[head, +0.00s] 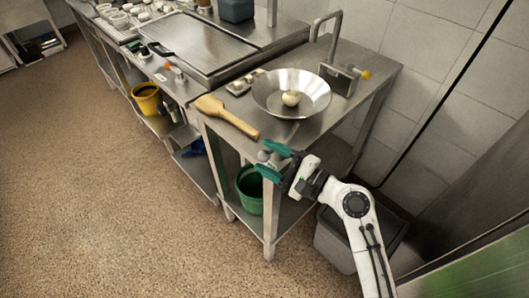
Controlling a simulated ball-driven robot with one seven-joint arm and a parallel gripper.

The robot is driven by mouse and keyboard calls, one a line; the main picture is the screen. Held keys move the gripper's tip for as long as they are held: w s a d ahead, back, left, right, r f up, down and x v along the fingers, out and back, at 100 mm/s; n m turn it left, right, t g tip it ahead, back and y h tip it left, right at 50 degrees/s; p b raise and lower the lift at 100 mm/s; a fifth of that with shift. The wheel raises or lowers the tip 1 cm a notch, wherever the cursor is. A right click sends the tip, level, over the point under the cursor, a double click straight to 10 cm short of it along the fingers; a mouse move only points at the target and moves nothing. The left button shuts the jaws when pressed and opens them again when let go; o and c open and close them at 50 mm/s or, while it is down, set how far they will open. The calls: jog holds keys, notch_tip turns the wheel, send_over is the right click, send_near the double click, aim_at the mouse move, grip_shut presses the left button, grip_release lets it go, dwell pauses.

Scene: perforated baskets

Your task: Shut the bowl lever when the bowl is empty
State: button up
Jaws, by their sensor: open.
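The metal bowl (265,101) sits on the right-hand steel table. It is not empty: a pale round thing (291,98) lies in it. A grey rod (292,132) shows below the bowl's near side, and a grey round knob (263,156) shows by the table's front edge. They look like the bowl lever, but their join is not clear. My gripper (264,159) is open, with its teal fingers on either side of the knob in this view. I cannot tell whether they touch it.
A wooden paddle (226,115) lies left of the bowl. A green bucket (250,190) is on the lower shelf, and a grey bin (335,239) stands below my arm. The floor at left is clear.

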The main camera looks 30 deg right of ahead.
jog(key=shift+x, duration=0.9)
jog(key=c, duration=1)
